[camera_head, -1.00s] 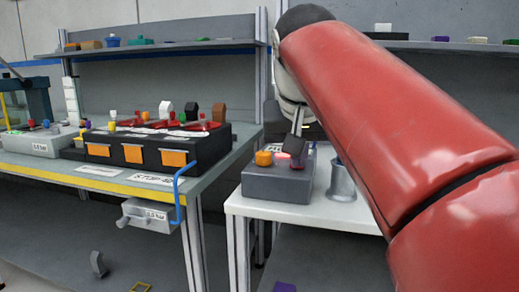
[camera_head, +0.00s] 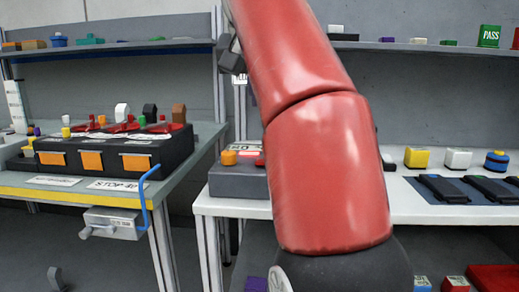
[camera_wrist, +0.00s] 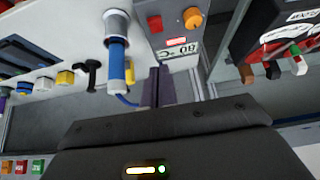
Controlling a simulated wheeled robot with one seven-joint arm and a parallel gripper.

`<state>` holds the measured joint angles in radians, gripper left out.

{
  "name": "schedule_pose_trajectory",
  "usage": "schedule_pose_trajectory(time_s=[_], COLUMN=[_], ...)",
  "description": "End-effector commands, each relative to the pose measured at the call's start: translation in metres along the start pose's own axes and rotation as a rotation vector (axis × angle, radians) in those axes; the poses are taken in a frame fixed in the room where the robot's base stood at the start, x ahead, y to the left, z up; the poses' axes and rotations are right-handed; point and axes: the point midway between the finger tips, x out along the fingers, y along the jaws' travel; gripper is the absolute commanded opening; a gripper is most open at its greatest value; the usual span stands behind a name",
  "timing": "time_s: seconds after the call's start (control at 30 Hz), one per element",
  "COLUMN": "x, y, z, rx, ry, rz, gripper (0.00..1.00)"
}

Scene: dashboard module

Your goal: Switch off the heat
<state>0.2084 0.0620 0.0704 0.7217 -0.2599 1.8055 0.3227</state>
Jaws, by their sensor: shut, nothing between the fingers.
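A grey control box (camera_head: 236,184) with an orange knob (camera_head: 228,158) sits on the left end of the white table, partly hidden behind my arm. In the wrist view the box shows the orange knob (camera_wrist: 192,18), a dark red round button (camera_wrist: 155,23), a small red panel (camera_wrist: 176,41) and a white label reading what looks like 60 °C (camera_wrist: 183,53). I cannot tell whether the heat is on. My gripper (camera_wrist: 158,84) is shut and empty, apart from the box.
A cup (camera_wrist: 117,24) with a blue-handled tool (camera_wrist: 117,63) stands beside the box. Yellow and white blocks (camera_head: 416,157) and black items on a blue mat (camera_head: 443,188) lie further right.

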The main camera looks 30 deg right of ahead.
Motion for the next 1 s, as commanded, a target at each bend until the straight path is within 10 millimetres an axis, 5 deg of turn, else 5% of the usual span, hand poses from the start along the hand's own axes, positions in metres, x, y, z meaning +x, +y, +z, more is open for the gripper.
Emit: schedule_pose_trajectory(time_s=[0.27,0.7,1.0], x=[0.024,0.111,0.128], y=[0.001,0.001,0.000], z=[0.001,0.012,0.028], rx=[0.000,0.000,0.000], ry=[-0.003,0.000,0.001], rz=[0.002,0.000,0.000], gripper=[0.00,0.00,0.00])
